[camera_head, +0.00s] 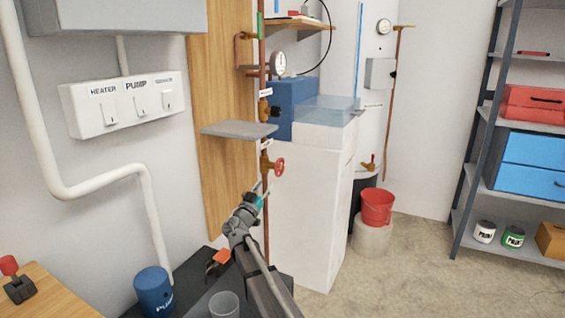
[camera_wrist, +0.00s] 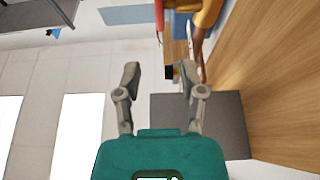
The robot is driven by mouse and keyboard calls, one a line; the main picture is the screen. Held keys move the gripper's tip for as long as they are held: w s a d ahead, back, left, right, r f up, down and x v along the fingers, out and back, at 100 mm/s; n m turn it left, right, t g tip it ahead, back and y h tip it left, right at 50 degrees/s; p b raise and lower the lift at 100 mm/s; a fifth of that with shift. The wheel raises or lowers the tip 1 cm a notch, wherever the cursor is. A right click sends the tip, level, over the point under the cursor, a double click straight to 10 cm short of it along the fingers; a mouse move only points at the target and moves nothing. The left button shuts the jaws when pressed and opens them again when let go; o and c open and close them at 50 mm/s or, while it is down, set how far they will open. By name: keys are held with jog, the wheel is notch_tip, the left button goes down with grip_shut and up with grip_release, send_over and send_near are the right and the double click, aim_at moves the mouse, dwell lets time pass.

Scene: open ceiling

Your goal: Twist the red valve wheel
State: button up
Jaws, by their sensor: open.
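The red valve wheel (camera_head: 279,167) sits on a brass valve (camera_head: 266,166) on the vertical copper pipe, below a grey shelf. My gripper (camera_head: 262,184) is just below and left of the wheel in the head view, apart from it. In the wrist view my gripper (camera_wrist: 160,73) is open, with nothing between its fingers. A red edge (camera_wrist: 159,14), likely the wheel seen edge-on, shows at the top of that view beyond the fingertips. The orange-brass valve body (camera_wrist: 209,12) is to its right. Most of the wheel is cut off there.
The grey shelf (camera_head: 238,129) juts out above the valve. A wooden panel (camera_head: 223,90) stands behind the pipe, and a white cabinet (camera_head: 306,200) is to the right. A red bucket (camera_head: 377,206) and a shelf rack stand farther right. Floor (camera_head: 415,270) is clear between them.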

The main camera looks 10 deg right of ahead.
aim_at(281, 162)
jog(key=p+x, duration=0.4)
jog(key=x, duration=0.8)
jog(key=shift+w+d+r+p, duration=0.15)
jog(key=shift+w+d+p, duration=0.05)
jog(key=shift+w+p, duration=0.15)
jog(key=shift+s, duration=0.1)
grip_shut()
jog(key=shift+d, duration=0.35)
jog(key=shift+a, duration=0.2)
